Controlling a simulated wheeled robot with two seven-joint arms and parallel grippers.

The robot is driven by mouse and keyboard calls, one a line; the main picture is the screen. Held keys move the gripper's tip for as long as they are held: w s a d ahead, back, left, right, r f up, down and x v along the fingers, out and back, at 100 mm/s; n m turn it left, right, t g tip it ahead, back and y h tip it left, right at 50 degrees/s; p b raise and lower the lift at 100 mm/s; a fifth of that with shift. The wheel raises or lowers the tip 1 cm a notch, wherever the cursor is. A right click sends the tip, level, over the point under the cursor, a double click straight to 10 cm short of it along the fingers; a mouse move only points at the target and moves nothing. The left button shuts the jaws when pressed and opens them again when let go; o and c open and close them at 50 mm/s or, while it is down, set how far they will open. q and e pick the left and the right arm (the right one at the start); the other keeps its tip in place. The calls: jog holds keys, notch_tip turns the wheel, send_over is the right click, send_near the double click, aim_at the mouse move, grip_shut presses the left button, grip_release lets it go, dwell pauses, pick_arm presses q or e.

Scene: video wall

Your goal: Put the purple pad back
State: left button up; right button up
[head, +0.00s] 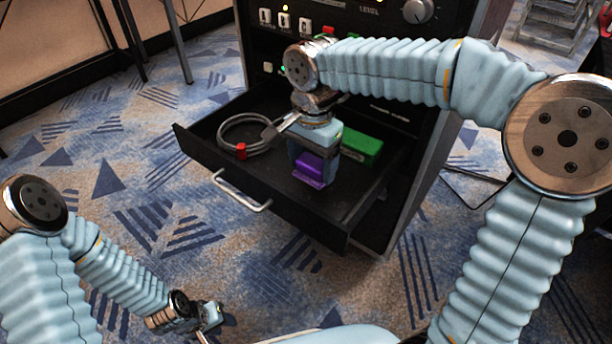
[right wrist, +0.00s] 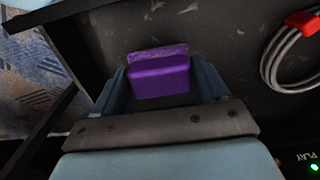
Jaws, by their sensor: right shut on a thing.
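The purple pad (head: 312,170) is a small block inside the open black drawer (head: 268,206). My right gripper (head: 316,167) points down into the drawer and is shut on the pad. In the right wrist view the purple pad (right wrist: 159,74) sits between the two fingers of the right gripper (right wrist: 163,90), above the dark drawer floor. I cannot tell whether the pad touches the floor. My left gripper (head: 212,316) is low at the bottom of the head view, away from the drawer; its fingers are too small to read.
A green block (head: 361,149) lies in the drawer right of the gripper. A coiled grey cable (head: 245,132) with a red end (head: 241,151) lies to the left. The drawer handle (head: 240,193) sticks out in front. A control panel (head: 300,22) stands above. Carpet is free at left.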

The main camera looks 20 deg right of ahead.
aim_at(306, 176)
jog(key=shift+w+a+f, duration=0.25)
jog(key=shift+w+f, duration=0.15)
jog(key=shift+f, duration=0.2)
jog(key=f, duration=0.4)
jog(key=shift+w+a+b, duration=0.15)
jog(key=shift+w+b, duration=0.1)
jog(key=shift+b, duration=0.1)
jog(key=o, duration=0.9)
jog(key=shift+o, duration=0.2)
jog(key=shift+r, duration=0.1)
notch_tip(306, 176, up, 12)
jog(key=shift+r+p, duration=0.1)
jog(key=shift+p, duration=1.1)
